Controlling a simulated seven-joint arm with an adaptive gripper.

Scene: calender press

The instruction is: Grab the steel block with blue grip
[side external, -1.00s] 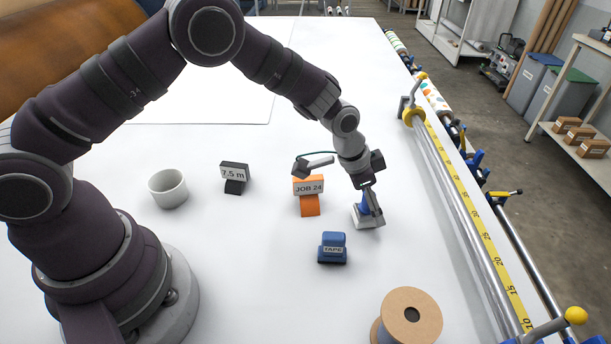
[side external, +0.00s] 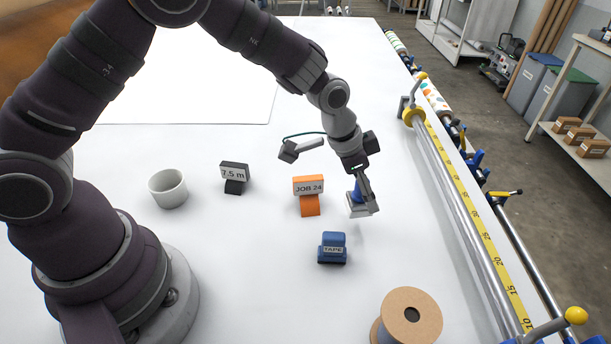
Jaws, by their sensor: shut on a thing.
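The steel block with blue grip (side external: 357,209) is in the side external view, right of centre. Its blue upper part sits between the fingers of my gripper (side external: 362,190), and its pale steel base shows below them. My gripper is shut on the blue grip. The block appears raised a little above the white table, though the gap beneath it is hard to judge. The fingers hide part of the grip.
An orange "JOB 24" holder (side external: 309,206) stands close left of the block. A blue "TAPE" dispenser (side external: 332,252) is in front. A brown spool (side external: 411,316), white cup (side external: 168,188) and black "7.5 m" holder (side external: 234,172) stand apart. A yellow-scaled rail (side external: 472,205) runs along the right.

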